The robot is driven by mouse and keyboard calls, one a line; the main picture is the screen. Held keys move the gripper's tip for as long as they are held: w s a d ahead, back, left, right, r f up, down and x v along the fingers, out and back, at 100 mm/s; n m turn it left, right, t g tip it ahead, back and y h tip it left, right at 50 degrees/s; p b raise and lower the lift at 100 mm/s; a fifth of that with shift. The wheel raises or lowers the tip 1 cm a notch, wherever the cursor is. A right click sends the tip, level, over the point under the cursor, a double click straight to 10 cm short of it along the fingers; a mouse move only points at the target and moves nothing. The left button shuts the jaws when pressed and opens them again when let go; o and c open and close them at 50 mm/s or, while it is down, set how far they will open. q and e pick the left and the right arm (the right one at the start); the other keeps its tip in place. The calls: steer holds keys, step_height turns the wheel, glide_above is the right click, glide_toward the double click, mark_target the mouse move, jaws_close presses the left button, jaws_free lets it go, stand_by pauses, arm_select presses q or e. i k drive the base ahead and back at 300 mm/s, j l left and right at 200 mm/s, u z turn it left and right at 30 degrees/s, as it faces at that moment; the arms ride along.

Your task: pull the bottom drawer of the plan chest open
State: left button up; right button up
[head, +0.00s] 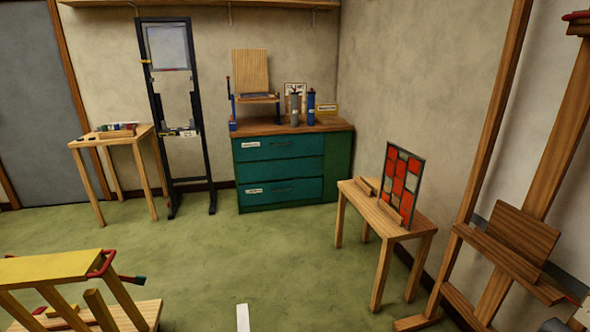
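The plan chest (338,165) is a teal cabinet with a wooden top, standing against the back wall near the corner. Its front has three stacked drawers, with a plain green side panel at the right. The bottom drawer (284,197) looks shut, flush with the drawers above. It has a small white label (254,191) at its left and a dark handle (283,189) near its middle. The upper drawers look shut too. Neither of my grippers can be made out in the head view.
Green floor in front of the chest is clear. A black stand (205,150) is just left of it, beside a small wooden table (130,140). A yellow-topped trestle (50,268) is front left.

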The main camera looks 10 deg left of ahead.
mark_target(257, 193)
steer(key=i+j+u, duration=0.35)
steer(key=i, duration=0.8)
steer(key=i+l+u, duration=0.3)
steer(key=i, duration=0.8)
steer(key=i+j, duration=0.05)
steer(key=j, duration=0.1)
